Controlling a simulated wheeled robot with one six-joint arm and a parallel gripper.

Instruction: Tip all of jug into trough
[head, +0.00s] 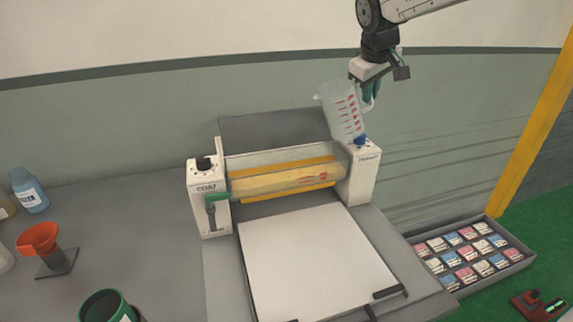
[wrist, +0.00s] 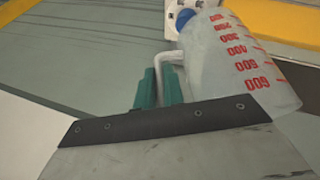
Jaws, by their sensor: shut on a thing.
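The jug (head: 343,110) is translucent with red graduation marks. It is held in the air over the right end of the coating machine, tilted slightly. My gripper (head: 371,92) is shut on the jug's handle at its right side. In the wrist view the teal fingers (wrist: 158,88) close on the handle, and the jug (wrist: 238,68) shows red numbers. I cannot tell how much liquid is in it. The trough (head: 285,158) is the long clear-walled channel above the yellow roller, between the machine's two white end blocks. The jug is above and right of its right end.
The machine's right end block (head: 364,178) has a blue knob, close below the jug. A white flat bed (head: 310,262) lies in front. A tray of labelled packets (head: 470,255) is at right. An orange funnel (head: 38,238), a blue-capped bottle (head: 29,190) and a dark green pot (head: 106,306) stand left.

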